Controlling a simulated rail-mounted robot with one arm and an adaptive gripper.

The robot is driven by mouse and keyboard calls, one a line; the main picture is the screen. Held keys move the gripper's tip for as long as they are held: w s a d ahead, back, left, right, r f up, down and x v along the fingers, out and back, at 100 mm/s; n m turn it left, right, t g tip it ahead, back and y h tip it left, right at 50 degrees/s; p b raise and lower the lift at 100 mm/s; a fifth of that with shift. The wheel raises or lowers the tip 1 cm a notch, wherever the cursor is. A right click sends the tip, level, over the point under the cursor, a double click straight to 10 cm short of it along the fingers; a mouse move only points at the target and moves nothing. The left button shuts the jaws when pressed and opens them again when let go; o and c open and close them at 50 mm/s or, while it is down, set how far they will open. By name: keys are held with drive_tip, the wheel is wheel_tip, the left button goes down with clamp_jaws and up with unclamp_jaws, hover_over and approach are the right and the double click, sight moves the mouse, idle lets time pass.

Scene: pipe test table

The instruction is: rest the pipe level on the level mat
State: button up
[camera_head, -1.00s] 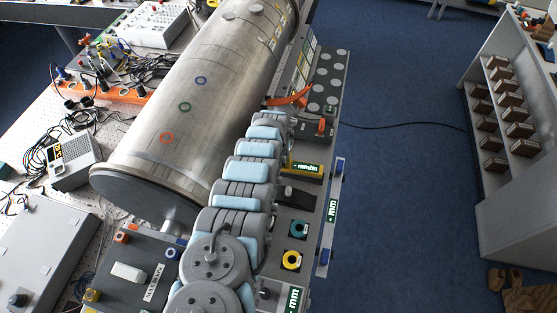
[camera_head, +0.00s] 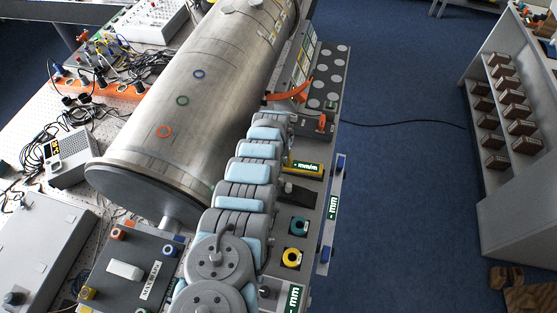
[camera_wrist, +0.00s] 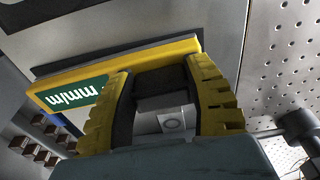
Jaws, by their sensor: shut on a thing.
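My gripper (camera_wrist: 163,110) shows in the wrist view with its yellow ribbed fingers shut on a small dark and grey block, which I take for the pipe level (camera_wrist: 165,104). A pale part with a ring mark shows below the block, between the fingers. Beyond the fingers lies a yellow-edged strip (camera_wrist: 150,56) with a green "mm/m" label, which I take for the level mat. In the head view the yellow "mm/m" strip (camera_head: 304,168) lies just right of my arm. My fingers and the held thing are hidden there. I cannot tell whether the level touches the mat.
A large steel cylinder (camera_head: 190,110) lies along the left of my arm. Cables and instruments fill the left table.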

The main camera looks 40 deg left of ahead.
drive_tip(key=shift+f+b, duration=0.3)
drive_tip(key=shift+f, duration=0.05)
drive_tip(key=o, duration=1.3)
drive_tip(key=shift+w+r, duration=0.1)
drive_tip(key=shift+r, duration=0.5)
drive_tip(key=shift+s+r, duration=0.25)
drive_tip(key=shift+r, duration=0.4)
wheel_tip(320, 180, up, 9)
drive_tip(key=s, duration=0.1)
drive_tip(key=shift+d+r, duration=0.2)
drive_tip(key=shift+d, duration=0.1)
